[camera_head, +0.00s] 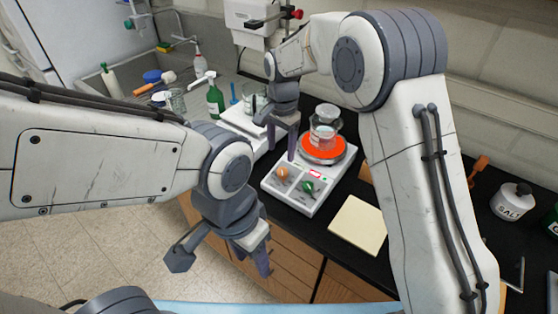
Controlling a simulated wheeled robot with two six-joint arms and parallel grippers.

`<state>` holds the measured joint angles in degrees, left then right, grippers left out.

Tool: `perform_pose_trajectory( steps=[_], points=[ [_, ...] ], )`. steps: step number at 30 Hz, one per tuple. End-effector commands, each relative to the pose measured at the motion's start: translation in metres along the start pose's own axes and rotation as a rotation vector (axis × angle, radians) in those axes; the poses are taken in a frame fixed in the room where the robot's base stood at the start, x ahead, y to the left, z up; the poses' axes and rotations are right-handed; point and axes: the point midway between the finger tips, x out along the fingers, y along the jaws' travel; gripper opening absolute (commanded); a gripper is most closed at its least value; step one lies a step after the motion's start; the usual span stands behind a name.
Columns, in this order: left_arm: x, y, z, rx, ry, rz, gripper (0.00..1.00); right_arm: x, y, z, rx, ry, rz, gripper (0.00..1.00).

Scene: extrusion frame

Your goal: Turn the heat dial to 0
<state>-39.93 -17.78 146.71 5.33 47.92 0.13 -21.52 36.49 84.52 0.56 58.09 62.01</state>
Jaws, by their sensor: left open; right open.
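A white hotplate (285,198) stands on the black counter, its round top (322,150) glowing orange-red under a glass beaker (323,135) of clear liquid. Its front panel has an orange dial (282,172) at left, a green dial (307,187) at right and a small red display (317,174). The dial markings are too small to read, so I cannot tell which is the heat dial. My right gripper (282,150) is open, pointing down just behind the orange dial in the picture; contact is not visible. My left gripper (220,262) is open and empty, in front of the counter.
A white device (240,122) stands left of the hotplate. A cream pad (358,225) lies to its right. A green bottle (214,100) and other glassware stand by the sink at the back left. A white salt jar (510,202) stands at far right.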

Motion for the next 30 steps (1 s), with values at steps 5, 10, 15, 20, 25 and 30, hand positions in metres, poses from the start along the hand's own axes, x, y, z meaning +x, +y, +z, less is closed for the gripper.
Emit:
perform_pose_trajectory(
  steps=[5,10,15,20,25,30],
  points=[
    [-0.012,0.001,-0.001,0.000,0.000,0.000,0.50,0.034,0.005,-0.002,0.006,-0.003,0.006,0.69],
    [-0.020,0.002,-0.001,-0.001,0.000,0.000,0.50,0.062,0.006,-0.003,0.006,-0.003,0.004,0.69],
    [-0.024,0.002,-0.002,0.000,0.000,0.000,0.50,0.080,0.005,-0.003,0.006,-0.001,0.002,0.69],
    [-0.024,0.002,-0.002,0.000,0.000,0.000,0.50,0.085,0.004,-0.003,0.004,0.000,-0.001,0.69],
    [-0.024,0.002,-0.002,0.000,0.000,0.000,0.50,0.085,0.003,-0.002,0.003,0.000,-0.001,0.69],
    [-0.024,0.002,-0.002,0.000,0.000,0.000,0.50,0.085,0.003,-0.001,0.001,0.000,-0.001,0.11]
  ],
)
